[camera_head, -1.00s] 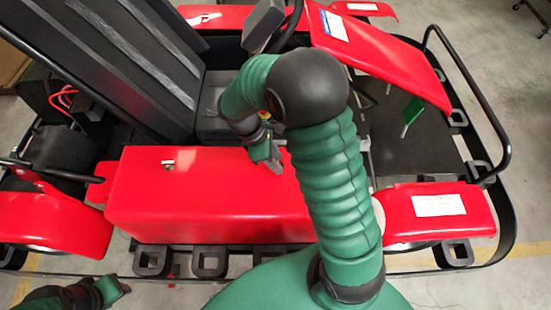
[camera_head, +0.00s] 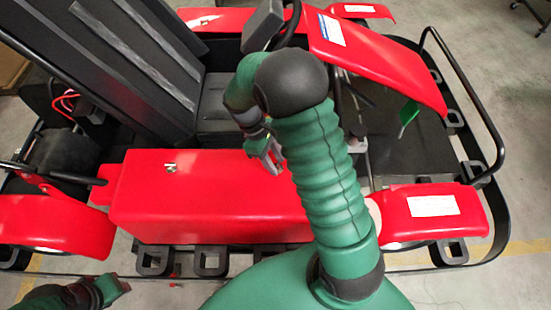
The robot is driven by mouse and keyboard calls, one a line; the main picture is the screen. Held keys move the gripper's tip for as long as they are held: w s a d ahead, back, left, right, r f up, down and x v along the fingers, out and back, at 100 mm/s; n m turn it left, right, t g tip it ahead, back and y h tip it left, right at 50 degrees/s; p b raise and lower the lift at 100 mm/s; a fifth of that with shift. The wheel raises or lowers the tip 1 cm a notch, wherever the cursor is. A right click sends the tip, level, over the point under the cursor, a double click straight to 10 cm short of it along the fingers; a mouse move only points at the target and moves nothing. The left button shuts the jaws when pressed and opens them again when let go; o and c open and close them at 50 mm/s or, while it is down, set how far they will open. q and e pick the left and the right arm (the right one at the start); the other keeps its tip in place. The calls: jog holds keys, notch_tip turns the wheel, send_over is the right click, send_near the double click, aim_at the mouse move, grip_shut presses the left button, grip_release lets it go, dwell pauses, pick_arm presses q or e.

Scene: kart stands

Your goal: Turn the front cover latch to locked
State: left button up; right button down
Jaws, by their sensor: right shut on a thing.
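My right gripper (camera_head: 274,163) is at the top of the long red side cover (camera_head: 200,200), near the front end of the kart, with its fingers pointing down. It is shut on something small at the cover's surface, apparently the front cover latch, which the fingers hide. The latch's angle cannot be seen. A similar small metal latch (camera_head: 170,168) shows uncovered near the rear end of the same cover. My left gripper (camera_head: 118,287) is low at the left, away from the kart's cover; its finger opening is not clear.
The black seat (camera_head: 215,103) and steering wheel (camera_head: 292,25) lie beyond the cover. A red front panel (camera_head: 375,55) is at upper right, and a red fender (camera_head: 432,208) at right. A black bumper rail (camera_head: 480,100) curves around the front. Bare floor shows at the near side.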

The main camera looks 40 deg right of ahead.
jog(key=m, duration=0.1)
jog(key=m+y+p, duration=0.1)
jog(key=m, duration=0.1)
jog(key=shift+w+d+r, duration=0.15)
jog(key=shift+w+r, duration=0.05)
jog(key=shift+w, duration=0.1)
jog(key=m, duration=0.1)
jog(key=m+y, duration=0.1)
jog(key=m, duration=0.1)
jog(key=shift+d+m+y+p, duration=0.2)
jog(key=shift+m+y+p, duration=0.1)
jog(key=shift+p, duration=0.05)
jog(key=m+y, duration=0.1)
jog(key=m, duration=0.2)
jog(key=shift+d, duration=0.1)
jog(key=shift+s+d+m+t+y+p, duration=0.1)
jog(key=shift+m+t+y+p, duration=0.4)
jog(key=shift+m, duration=1.2)
jog(key=c, duration=1.3)
grip_release()
jog(key=shift+f, duration=0.1)
jog(key=o, duration=0.4)
jog(key=shift+f, duration=0.1)
